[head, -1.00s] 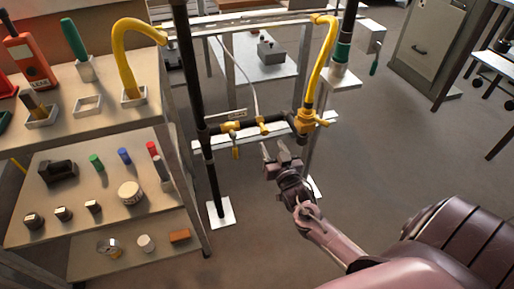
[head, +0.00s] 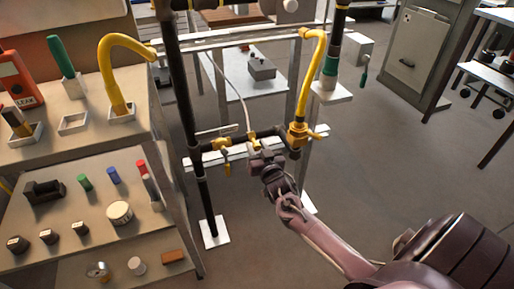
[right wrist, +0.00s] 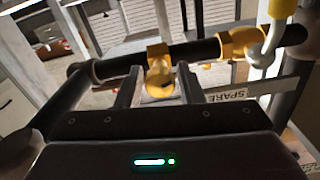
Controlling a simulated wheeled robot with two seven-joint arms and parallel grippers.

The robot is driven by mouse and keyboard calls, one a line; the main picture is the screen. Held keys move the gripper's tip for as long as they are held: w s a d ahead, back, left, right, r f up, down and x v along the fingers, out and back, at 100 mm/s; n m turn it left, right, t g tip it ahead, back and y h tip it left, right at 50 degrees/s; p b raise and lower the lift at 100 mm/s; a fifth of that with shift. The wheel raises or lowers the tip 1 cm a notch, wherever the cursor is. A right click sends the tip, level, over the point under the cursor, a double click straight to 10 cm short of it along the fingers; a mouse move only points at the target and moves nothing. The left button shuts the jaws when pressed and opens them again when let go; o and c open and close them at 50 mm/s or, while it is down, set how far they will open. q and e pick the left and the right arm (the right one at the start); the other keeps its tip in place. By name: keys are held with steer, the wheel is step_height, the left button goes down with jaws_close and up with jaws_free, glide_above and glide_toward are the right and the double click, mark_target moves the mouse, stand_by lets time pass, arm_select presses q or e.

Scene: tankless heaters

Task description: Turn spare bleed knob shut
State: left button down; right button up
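A dark horizontal pipe carries several yellow brass fittings. The middle fitting has a yellow knob (head: 254,142), and a thin pale hose rises from there. In the right wrist view the yellow knob (right wrist: 159,82) sits between the two fingers of my right gripper (right wrist: 159,90). The fingers are open, with a visible gap on each side of the knob. In the head view my right gripper (head: 263,157) is right at the pipe and partly hides the fitting. A label reading SPARE (right wrist: 227,95) shows to the right of the knob. My left gripper is not in view.
A yellow hose joins a brass valve (head: 297,133) at the pipe's right end. Another yellow handle (head: 226,160) hangs at the left. A dark upright pipe (head: 186,100) stands beside the tool shelves (head: 70,235).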

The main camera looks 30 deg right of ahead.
steer(key=c, duration=0.6)
steer(key=shift+c, duration=0.2)
